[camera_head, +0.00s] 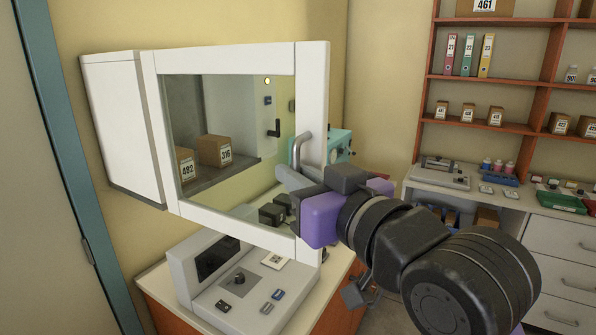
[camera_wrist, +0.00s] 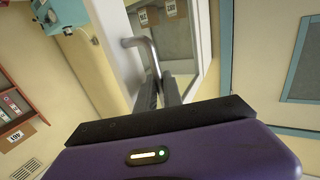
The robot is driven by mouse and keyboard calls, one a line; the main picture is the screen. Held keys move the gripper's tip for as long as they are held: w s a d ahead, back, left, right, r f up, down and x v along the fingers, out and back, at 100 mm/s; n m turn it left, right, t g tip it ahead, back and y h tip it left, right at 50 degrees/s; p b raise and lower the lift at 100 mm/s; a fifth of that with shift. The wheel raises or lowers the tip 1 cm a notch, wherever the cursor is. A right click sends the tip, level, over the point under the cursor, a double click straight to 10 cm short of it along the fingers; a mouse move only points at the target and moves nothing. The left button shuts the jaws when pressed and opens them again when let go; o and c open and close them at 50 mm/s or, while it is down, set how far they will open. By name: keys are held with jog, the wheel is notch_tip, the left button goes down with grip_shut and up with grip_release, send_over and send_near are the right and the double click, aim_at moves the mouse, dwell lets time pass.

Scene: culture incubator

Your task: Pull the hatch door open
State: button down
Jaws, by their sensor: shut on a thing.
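The hatch door (camera_head: 312,95) is a white frame around a clear pane, with a curved metal handle (camera_head: 299,146) on its right side. The door looks partly open: past the end of the shelf behind it, yellow wall and counter show through the pane. My gripper (camera_head: 289,179) is at the handle's lower part. In the wrist view, my gripper's dark fingers (camera_wrist: 160,90) are shut on the handle (camera_wrist: 148,52), whose bent upper end meets the white frame (camera_wrist: 118,45). The exact contact is partly hidden.
Behind the pane, cardboard boxes (camera_head: 214,150) sit on a grey shelf (camera_head: 228,173). A teal device (camera_head: 340,143) is behind the door's right edge. Shelving (camera_head: 500,82) stands at right.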

dwell(0.3)
jog(key=c, duration=1.5)
grip_release()
jog(key=b+v, duration=0.1)
jog(key=v, duration=0.7)
jog(key=shift+b, duration=0.35)
jog(key=shift+r, duration=0.1)
